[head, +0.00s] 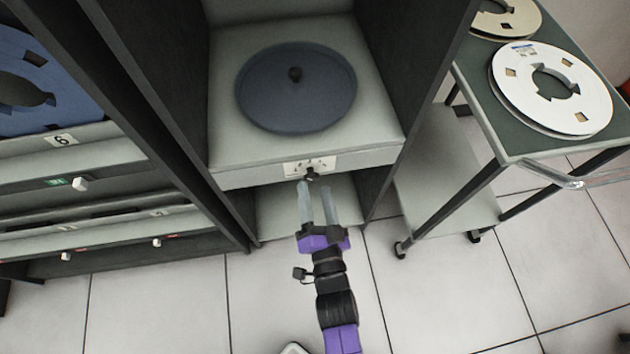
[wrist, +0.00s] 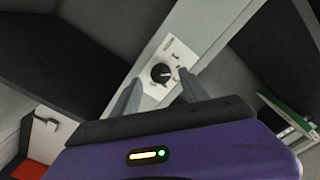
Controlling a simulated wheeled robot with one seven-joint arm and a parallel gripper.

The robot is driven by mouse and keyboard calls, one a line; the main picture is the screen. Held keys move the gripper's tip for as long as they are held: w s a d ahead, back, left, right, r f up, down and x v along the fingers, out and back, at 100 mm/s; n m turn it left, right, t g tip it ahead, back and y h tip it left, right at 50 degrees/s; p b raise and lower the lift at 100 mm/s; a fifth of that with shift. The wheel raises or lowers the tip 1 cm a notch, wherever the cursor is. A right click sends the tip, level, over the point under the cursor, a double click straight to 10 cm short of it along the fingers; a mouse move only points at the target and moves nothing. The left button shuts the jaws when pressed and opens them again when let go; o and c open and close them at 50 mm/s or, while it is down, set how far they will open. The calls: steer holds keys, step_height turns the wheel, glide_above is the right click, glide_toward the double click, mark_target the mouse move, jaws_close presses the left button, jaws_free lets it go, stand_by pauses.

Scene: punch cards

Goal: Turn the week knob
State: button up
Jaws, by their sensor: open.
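The knob (head: 311,174) is small, round and black, on a pale plate (head: 300,166) with markings too small to read. The plate sits on the front edge of the shelf under a dark round disc. In the wrist view the knob (wrist: 161,73) has a light pointer line and lies ahead, between the two fingers. My gripper (head: 316,186) is open, its grey fingers reaching up to just below the knob in the head view. In the wrist view my gripper (wrist: 157,92) has a finger on each side of the knob. I cannot tell whether either finger touches it.
The dark disc (head: 296,87) with a central black knob rests on the shelf (head: 375,125). Dark cabinet walls (head: 160,95) stand on both sides. A cart (head: 470,100) with white reels stands at right. A unit with small white knobs (head: 80,184) is at left.

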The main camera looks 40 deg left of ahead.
mark_target(312, 181)
steer(key=shift+x, duration=1.75)
steer(key=shift+s, duration=0.1)
jaws_close()
steer(key=shift+n, duration=0.4)
steer(key=n, duration=0.4)
steer(key=shift+f+b, duration=0.1)
steer(key=shift+b, duration=0.25)
steer(key=shift+n, duration=1.6)
